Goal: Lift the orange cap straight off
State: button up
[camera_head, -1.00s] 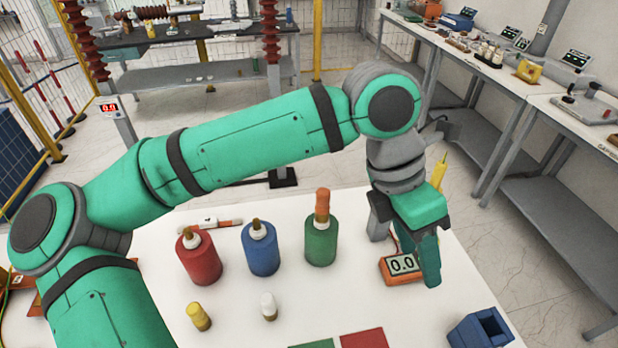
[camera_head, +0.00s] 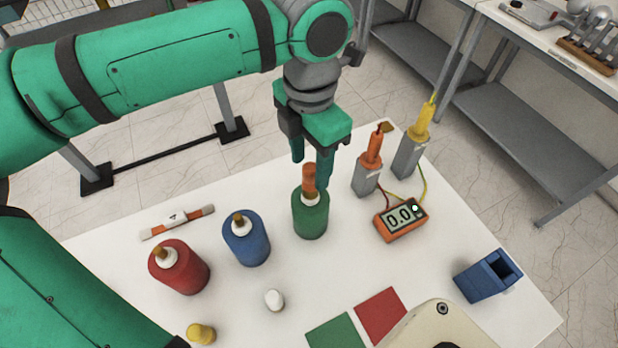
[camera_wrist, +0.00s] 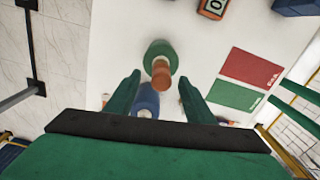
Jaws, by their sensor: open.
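The orange cap (camera_head: 309,179) sits upright on top of the green bottle-shaped bushing (camera_head: 310,216). In the wrist view the orange cap (camera_wrist: 161,75) shows ahead of and between my fingers, with the green bushing (camera_wrist: 160,52) beyond it. My gripper (camera_head: 311,170) is open and empty, pointing down above and around the cap's height in the head view. The wrist view shows a finger on each side with a gap between them and the cap. I cannot tell exactly how far the fingertips are above the cap.
Blue (camera_head: 245,238) and red (camera_head: 179,267) bushings stand to the left. A white cap (camera_head: 274,299) and a yellow cap (camera_head: 201,332) are in front. An orange meter (camera_head: 400,220), two probes in grey holders and a blue box (camera_head: 487,276) are right. Red and green mats lie in front.

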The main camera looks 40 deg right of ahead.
aim_at(309, 182)
jog(key=shift+s+a+f, duration=0.1)
jog(key=shift+f, duration=2.9)
jog(key=c, duration=1.1)
